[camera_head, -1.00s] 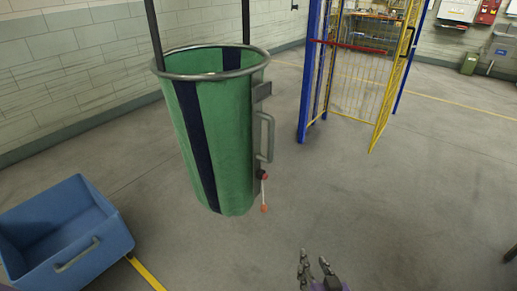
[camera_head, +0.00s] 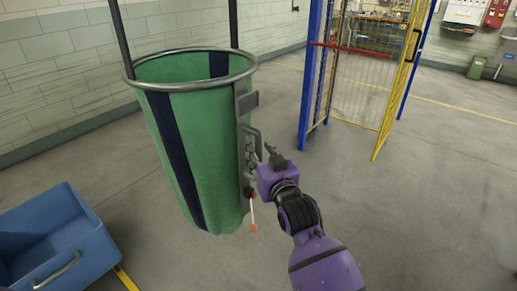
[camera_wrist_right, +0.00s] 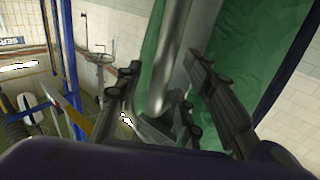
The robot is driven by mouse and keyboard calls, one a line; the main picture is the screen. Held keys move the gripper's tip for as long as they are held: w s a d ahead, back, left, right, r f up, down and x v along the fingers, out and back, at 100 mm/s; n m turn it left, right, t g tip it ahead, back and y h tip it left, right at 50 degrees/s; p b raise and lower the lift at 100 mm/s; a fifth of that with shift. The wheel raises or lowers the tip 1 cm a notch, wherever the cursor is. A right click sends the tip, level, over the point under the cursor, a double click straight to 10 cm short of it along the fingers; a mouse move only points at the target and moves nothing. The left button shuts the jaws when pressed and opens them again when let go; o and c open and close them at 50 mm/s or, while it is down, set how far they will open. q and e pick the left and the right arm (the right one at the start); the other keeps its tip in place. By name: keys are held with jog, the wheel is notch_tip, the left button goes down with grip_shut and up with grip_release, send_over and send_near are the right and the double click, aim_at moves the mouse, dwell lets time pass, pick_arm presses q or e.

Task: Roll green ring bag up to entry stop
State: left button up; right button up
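The green ring bag (camera_head: 205,140) hangs upright from two dark straps at the left in the head view, with a metal ring rim and dark vertical stripes. A grey handle (camera_head: 257,138) sticks out from its right side. My right gripper (camera_head: 262,154) is at this handle, partly hiding it. In the right wrist view, the open fingers of my right gripper (camera_wrist_right: 163,78) stand on either side of the grey handle bar (camera_wrist_right: 168,62), with gaps showing. The green bag cloth (camera_wrist_right: 258,55) is close behind. I cannot pick out the entry stop for sure. My left gripper is out of view.
A blue bin (camera_head: 58,245) stands on the floor at lower left. A blue and yellow mesh enclosure (camera_head: 345,95) with a red bar (camera_head: 360,48) and an open yellow door stands at the back right. The floor between is clear.

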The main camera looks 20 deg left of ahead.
jog(key=shift+w+a, duration=0.4)
jog(key=shift+w, duration=0.1)
grip_shut()
